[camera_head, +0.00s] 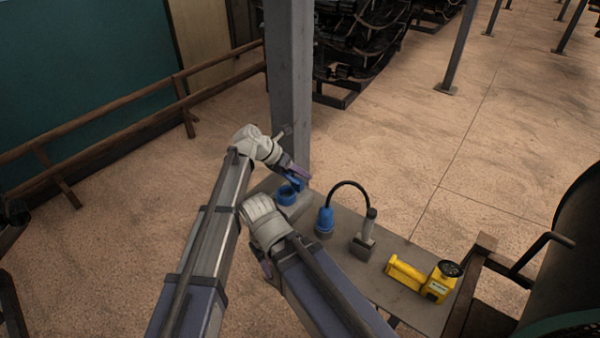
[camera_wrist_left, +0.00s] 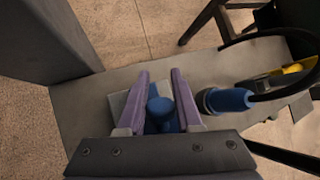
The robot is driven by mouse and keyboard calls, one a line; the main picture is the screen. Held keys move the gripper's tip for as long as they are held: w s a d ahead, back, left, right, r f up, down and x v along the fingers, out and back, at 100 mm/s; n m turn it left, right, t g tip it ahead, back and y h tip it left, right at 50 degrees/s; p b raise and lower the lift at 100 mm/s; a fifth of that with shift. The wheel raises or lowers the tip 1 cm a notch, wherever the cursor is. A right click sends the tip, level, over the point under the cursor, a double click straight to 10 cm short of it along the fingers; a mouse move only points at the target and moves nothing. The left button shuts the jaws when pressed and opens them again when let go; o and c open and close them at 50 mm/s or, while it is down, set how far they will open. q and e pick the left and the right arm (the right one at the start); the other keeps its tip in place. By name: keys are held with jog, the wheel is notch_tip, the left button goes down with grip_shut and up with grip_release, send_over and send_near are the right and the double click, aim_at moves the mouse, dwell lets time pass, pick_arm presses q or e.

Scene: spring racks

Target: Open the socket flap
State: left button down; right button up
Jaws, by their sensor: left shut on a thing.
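The socket (camera_head: 287,196) is blue and sits on a pale grey box at the far left end of the bench. Its blue flap (camera_wrist_left: 160,108) is between the purple fingers in the left wrist view. My left gripper (camera_head: 298,173) is shut on the flap, just above the socket. How far the flap is raised is hard to tell, as the fingers cover part of it. My right gripper (camera_head: 266,268) is low beside the bench, mostly hidden by its own arm, and its fingers cannot be made out.
A blue plug (camera_head: 325,221) stands on the bench (camera_head: 338,258), joined by a black cable to a grey connector block (camera_head: 363,247). A yellow lamp (camera_head: 424,278) lies at the near right. A grey post (camera_head: 290,80) rises just behind the socket.

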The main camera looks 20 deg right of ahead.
pick_arm(q)
jog(key=shift+f, duration=0.1)
dwell(0.8)
jog(key=c, duration=0.9)
grip_release()
jog(key=shift+w+d, duration=0.1)
jog(key=shift+c, duration=0.2)
jog(key=shift+o, duration=0.7)
jog(key=shift+w+f, duration=0.1)
jog(key=shift+f, duration=0.05)
jog(key=shift+o, duration=1)
jog(key=p+v, duration=0.5)
jog(key=v, duration=0.2)
jog(key=shift+d+r+p, duration=0.1)
jog(key=shift+r+p, duration=0.15)
jog(key=shift+p, duration=0.05)
jog(key=shift+a+r, duration=0.25)
jog(key=shift+a, duration=0.1)
jog(key=shift+f, duration=0.1)
